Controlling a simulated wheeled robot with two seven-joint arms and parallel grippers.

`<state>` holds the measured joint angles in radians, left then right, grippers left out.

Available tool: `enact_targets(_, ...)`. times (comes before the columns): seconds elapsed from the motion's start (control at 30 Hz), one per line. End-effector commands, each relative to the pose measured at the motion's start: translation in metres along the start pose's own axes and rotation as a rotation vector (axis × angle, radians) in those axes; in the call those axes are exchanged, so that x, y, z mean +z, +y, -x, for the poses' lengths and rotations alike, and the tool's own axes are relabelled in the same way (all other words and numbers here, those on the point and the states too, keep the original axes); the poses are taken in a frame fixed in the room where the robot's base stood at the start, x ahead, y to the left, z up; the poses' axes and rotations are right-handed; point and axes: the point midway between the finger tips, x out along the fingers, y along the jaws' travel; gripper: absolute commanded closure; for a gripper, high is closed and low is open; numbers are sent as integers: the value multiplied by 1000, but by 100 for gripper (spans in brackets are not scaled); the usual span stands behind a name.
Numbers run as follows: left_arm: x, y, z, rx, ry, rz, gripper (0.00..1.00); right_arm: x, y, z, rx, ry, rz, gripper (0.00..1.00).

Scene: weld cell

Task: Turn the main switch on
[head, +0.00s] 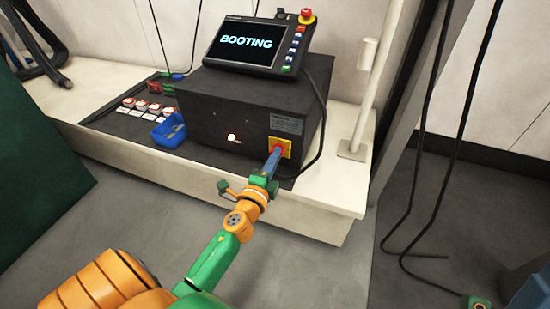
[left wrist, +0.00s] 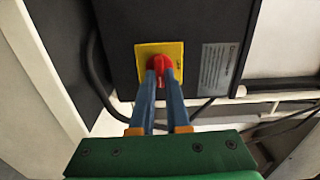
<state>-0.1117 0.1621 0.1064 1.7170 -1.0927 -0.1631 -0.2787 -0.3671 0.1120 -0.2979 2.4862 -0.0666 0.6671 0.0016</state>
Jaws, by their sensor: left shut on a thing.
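The main switch is a red rotary knob (left wrist: 158,66) on a yellow plate (left wrist: 174,49), on the front of a black control box (head: 215,108). In the head view the yellow plate (head: 287,147) is at the box's lower right and the gripper covers most of the knob. My left gripper (left wrist: 162,74) has its two blue fingers shut on the red knob, one on each side. It also shows in the head view (head: 273,158), reaching the plate from below. A small light (head: 232,137) glows on the box front.
A teach pendant (head: 250,43) reading "BOOTING" lies on the box, with a red emergency stop (head: 307,16). A blue bin (head: 168,131) and several red-and-white items are left of the box. A white post (head: 365,95) stands right. Black cables hang at the far right.

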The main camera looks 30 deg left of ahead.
Motion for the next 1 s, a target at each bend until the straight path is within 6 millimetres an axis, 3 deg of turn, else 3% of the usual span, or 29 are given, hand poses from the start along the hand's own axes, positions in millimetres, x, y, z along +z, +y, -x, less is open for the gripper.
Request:
enact_targets(0.63,0,2,0,4,0,-48,100,0,-2,1,-12,-4,0,50)
enact_targets(0.67,0,2,0,4,0,-48,84,0,-2,1,-12,-4,0,50)
enact_targets(0.77,0,2,0,3,0,-47,57,1,-2,1,-12,-4,0,50)
enact_targets(1.0,0,1,0,1,0,-46,56,1,-1,1,-10,-4,0,50)
